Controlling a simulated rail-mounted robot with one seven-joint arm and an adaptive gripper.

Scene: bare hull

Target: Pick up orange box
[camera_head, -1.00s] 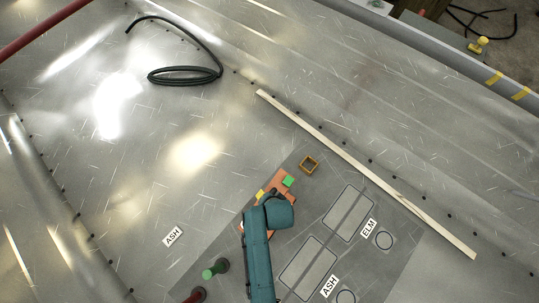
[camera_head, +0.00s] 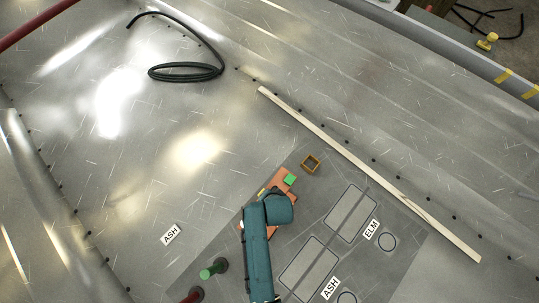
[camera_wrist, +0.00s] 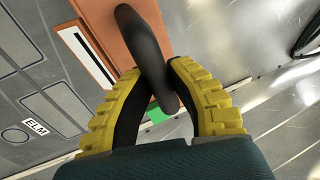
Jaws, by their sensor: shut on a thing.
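The orange box (camera_head: 279,181) lies on the dark grey mat, largely hidden under my arm in the head view. Where the bar joins the box is hidden. I cannot tell whether the box is clear of the mat.
A long pale strip (camera_head: 368,173) lies along the right. A green cylinder (camera_head: 213,269) stands lower left. A black hose coil (camera_head: 185,72) lies far off. Bare metal floor is clear on the left.

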